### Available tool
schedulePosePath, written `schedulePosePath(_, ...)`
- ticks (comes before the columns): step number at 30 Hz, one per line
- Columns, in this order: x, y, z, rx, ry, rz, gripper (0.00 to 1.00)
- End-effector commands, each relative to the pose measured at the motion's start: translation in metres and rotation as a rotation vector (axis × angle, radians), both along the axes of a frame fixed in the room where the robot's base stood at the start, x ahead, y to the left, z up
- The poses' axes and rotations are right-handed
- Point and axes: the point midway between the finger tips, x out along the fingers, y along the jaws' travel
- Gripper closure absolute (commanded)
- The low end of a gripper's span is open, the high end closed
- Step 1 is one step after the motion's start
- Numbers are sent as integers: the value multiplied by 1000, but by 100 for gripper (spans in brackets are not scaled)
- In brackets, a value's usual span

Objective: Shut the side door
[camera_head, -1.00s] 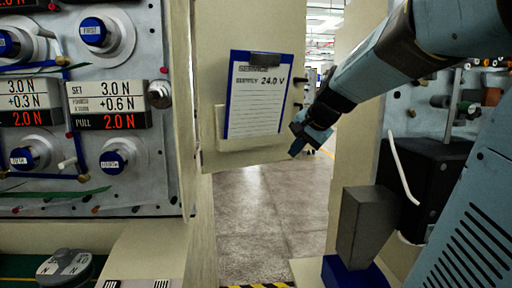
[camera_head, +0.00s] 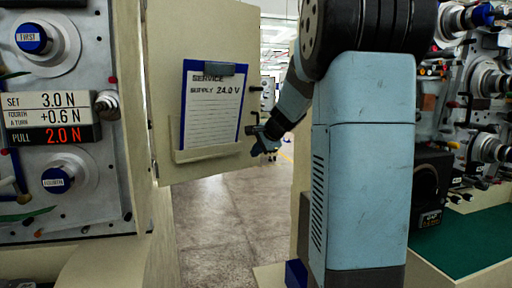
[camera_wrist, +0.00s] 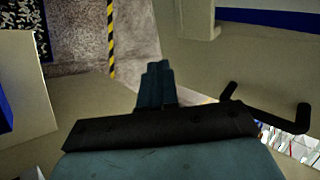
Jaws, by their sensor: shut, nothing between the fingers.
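The side door (camera_head: 165,110) is a cream panel that stands open, its left edge beside the spindle panel. It bears a blue clipboard with a "SERVICE" sheet (camera_head: 212,108) in a holder. A black handle (camera_head: 251,130) is at its right edge; the handle also shows as a bent bar in the wrist view (camera_wrist: 266,111). My gripper (camera_head: 264,148) is shut and empty by the door's lower right corner. In the wrist view my gripper (camera_wrist: 157,70) points past the door's face (camera_wrist: 235,60), left of the handle. I cannot tell whether it touches the door.
The spindle panel (camera_head: 60,150) with dials and force readouts stands at left. Bare floor (camera_head: 220,220) shows below and beyond the door. At right are another spindle panel, a black box (camera_head: 432,185) and a green bench top (camera_head: 470,240). The wrist view shows a yellow-black floor stripe (camera_wrist: 110,35).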

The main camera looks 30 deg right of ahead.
Motion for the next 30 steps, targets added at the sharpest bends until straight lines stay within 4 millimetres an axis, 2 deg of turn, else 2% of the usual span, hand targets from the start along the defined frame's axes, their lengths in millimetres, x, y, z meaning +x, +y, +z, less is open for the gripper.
schedulePosePath(6,28,6,-27,1,2,1,100)
schedulePosePath(15,61,13,-26,-1,0,1,100)
schedulePosePath(27,67,15,-26,-1,0,2,100)
schedulePosePath(28,66,43,-25,-2,-2,13,100)
schedulePosePath(30,67,27,-26,0,0,6,100)
